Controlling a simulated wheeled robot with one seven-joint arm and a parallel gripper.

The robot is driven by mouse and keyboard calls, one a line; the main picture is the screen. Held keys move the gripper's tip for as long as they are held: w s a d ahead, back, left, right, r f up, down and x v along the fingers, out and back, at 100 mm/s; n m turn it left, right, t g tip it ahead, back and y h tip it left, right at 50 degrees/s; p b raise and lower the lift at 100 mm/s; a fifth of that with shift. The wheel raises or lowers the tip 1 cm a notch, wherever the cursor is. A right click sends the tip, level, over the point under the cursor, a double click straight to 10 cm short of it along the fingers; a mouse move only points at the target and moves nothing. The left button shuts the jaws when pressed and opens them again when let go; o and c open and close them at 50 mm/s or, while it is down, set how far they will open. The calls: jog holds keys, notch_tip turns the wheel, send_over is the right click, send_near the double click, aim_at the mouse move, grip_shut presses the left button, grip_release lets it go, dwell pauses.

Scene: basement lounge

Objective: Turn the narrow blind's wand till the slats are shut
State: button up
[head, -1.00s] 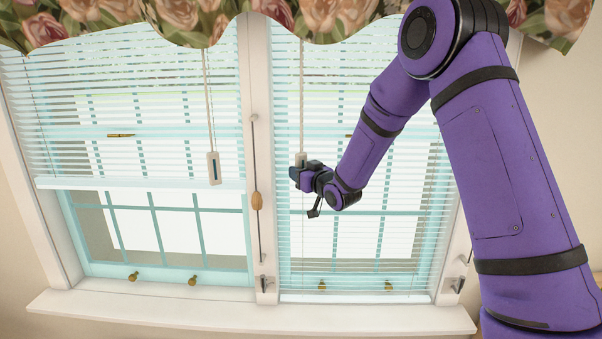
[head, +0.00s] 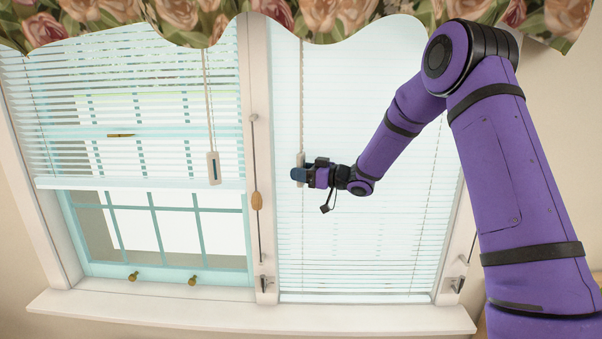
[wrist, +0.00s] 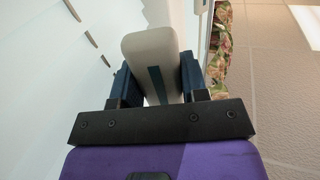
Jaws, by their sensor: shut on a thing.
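The narrow blind (head: 370,130) covers the right window in the head view, and its slats look closed or nearly so, with only faint shapes showing through. Its wand (head: 302,90) hangs down near the blind's left side and ends in a pale flat handle. My gripper (head: 299,174) is at that handle, in front of the blind. In the wrist view, the pale handle (wrist: 150,46) with its dark blue stripe stands between my two dark blue fingers, and my gripper (wrist: 158,80) is shut on it.
A cord with a wooden tassel (head: 257,200) hangs on the middle post. A floral valance (head: 330,18) is above; the sill (head: 250,315) is clear.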

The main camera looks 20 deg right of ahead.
dwell(0.4)
jog(key=o, duration=0.9)
jog(key=shift+r, duration=0.1)
jog(key=shift+d, duration=0.15)
